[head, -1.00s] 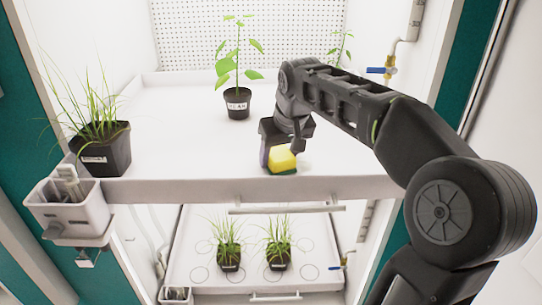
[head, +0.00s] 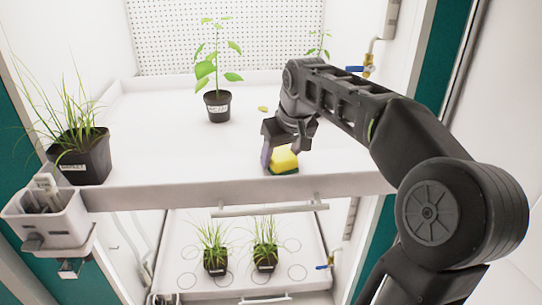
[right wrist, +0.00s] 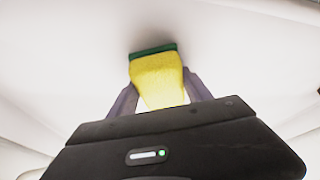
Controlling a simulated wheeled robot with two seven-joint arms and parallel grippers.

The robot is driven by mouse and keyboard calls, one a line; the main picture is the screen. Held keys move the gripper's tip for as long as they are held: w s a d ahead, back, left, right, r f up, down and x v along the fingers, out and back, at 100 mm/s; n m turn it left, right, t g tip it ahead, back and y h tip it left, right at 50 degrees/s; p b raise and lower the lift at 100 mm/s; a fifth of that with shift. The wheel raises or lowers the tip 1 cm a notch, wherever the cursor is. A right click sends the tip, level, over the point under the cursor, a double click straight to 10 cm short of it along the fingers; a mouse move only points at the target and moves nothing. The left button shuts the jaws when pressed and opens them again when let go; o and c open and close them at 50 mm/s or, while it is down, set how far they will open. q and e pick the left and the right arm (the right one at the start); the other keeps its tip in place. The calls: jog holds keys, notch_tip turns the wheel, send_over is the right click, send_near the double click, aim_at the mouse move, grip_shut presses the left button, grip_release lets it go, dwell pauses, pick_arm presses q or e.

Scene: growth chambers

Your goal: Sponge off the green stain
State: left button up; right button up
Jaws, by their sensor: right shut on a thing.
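A yellow sponge with a green scrubbing side (head: 284,160) is held in my right gripper (head: 282,155) at the front part of the upper white shelf (head: 180,150). The right gripper is shut on it, with its green side down. In the right wrist view the sponge (right wrist: 158,80) sits between the two fingers, its green edge at or close to the white surface; whether it touches I cannot tell. My left gripper is not in view.
A potted leafy plant (head: 217,105) stands mid-shelf, and a potted grass (head: 80,158) stands at the left front. A small yellowish piece (head: 262,109) lies behind the gripper. A white caddy (head: 45,212) hangs at the left edge. Two grass pots stand on the lower shelf (head: 185,240).

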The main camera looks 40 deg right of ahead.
aim_at(295, 155)
jog(key=shift+s+d, duration=0.15)
jog(key=shift+d, duration=0.05)
jog(key=shift+s+d+r, duration=0.1)
jog(key=shift+s+d, duration=0.4)
jog(key=shift+d, duration=0.2)
jog(key=shift+s+d, duration=0.45)
jog(key=shift+d, duration=0.2)
jog(key=shift+f, duration=0.2)
jog(key=shift+a, duration=0.1)
jog(key=shift+w+a+r, duration=0.15)
jog(key=shift+w+a, duration=0.95)
jog(key=shift+a, duration=0.25)
